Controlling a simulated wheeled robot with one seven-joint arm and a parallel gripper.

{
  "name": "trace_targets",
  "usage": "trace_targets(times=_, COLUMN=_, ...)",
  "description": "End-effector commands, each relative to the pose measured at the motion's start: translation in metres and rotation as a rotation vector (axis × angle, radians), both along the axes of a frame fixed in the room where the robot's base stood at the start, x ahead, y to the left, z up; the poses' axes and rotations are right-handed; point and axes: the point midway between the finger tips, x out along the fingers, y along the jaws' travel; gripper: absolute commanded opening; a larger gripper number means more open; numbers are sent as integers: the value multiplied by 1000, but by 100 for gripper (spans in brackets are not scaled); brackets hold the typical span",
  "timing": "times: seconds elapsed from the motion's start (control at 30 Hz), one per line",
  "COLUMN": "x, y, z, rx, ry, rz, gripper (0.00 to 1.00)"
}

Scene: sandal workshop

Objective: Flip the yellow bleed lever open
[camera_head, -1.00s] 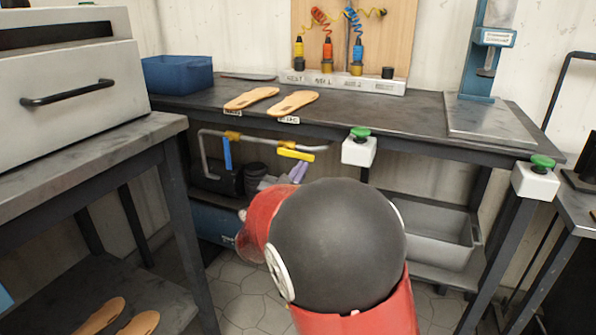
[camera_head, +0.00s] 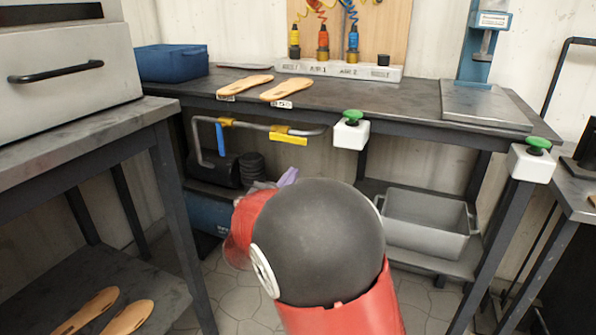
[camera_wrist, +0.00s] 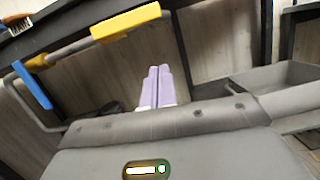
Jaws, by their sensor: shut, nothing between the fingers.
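The yellow bleed lever (camera_head: 288,139) lies roughly along the grey pipe under the bench. In the wrist view the yellow lever (camera_wrist: 125,22) is at the top, left of centre. My gripper (camera_wrist: 156,80) has purple fingers, shut together with nothing between them, and points towards the pipe. The fingertips appear below and to the right of the yellow lever, apart from it. In the head view only a bit of my gripper (camera_head: 288,177) shows, below the lever; my arm hides the rest.
A blue lever (camera_head: 221,137) hangs down across the same pipe (camera_head: 252,126), to the left. The bench (camera_head: 400,100) runs above the pipe. A white box with a green button (camera_head: 350,132) is on the bench edge to the right. A grey bin (camera_head: 425,225) stands on the lower shelf.

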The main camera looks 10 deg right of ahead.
Motion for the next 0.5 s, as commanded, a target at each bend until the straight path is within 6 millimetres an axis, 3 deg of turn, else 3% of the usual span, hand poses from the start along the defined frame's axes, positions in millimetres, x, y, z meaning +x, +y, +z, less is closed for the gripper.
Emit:
trace_targets(times=0.2, x=-39, y=30, z=-9, rx=1, ry=0, rz=5, gripper=0)
trace_targets(times=0.5, x=-62, y=47, z=-16, rx=0, ry=0, rz=3, gripper=0)
